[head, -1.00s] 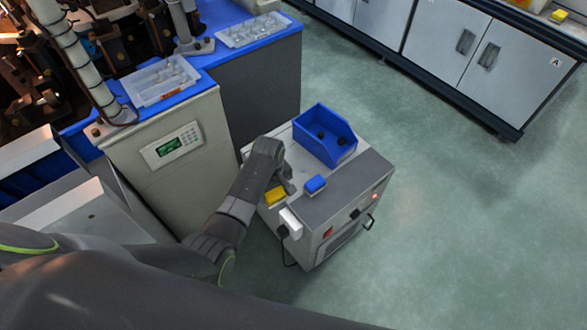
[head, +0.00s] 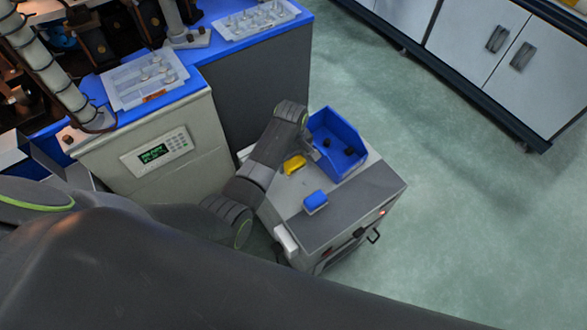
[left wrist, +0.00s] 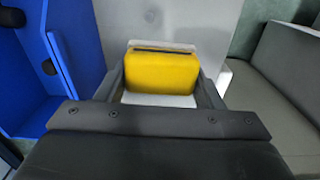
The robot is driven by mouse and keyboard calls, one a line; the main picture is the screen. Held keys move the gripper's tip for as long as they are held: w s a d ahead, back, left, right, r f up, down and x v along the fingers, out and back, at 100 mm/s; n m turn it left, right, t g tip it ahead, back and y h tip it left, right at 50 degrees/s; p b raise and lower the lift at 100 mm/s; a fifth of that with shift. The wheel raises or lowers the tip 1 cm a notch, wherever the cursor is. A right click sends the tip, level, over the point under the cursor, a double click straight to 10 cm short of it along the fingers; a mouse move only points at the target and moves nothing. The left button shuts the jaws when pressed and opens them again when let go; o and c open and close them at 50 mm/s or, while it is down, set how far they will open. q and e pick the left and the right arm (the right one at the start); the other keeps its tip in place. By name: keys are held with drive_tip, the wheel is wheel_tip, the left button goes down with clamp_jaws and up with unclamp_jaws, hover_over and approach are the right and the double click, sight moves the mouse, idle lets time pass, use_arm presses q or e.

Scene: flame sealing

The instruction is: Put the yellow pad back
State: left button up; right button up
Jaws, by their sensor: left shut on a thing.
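The yellow pad (head: 293,165) is at my left gripper (head: 304,157), over the top of the grey cart (head: 345,213). In the left wrist view the yellow pad (left wrist: 162,72) sits between the two dark fingers of the left gripper (left wrist: 163,88), which is shut on it. A pale strip shows along its far edge and a white part below it. I cannot tell how high it is above the cart top. My right gripper is not in view.
A blue open bin (head: 343,152) with dark round things stands at the cart's back. A blue pad (head: 315,202) lies on the cart top. A machine with a keypad panel (head: 155,152) stands left, with clear trays (head: 145,80) on its blue top. Floor is free at right.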

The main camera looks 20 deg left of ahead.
sight(292, 171)
use_arm(q)
drive_tip(key=shift+f, duration=1)
wheel_tip(292, 171, down, 3)
drive_tip(key=shift+r+b, duration=0.2)
drive_tip(key=shift+b, duration=0.4)
drive_tip(key=shift+f, duration=0.35)
drive_tip(key=shift+w+f, duration=0.1)
drive_tip(key=shift+f, duration=0.15)
drive_tip(key=o, duration=1)
drive_tip(key=shift+r, duration=0.2)
wheel_tip(292, 171, up, 11)
drive_tip(key=p, duration=0.3)
drive_tip(key=shift+r, duration=0.5)
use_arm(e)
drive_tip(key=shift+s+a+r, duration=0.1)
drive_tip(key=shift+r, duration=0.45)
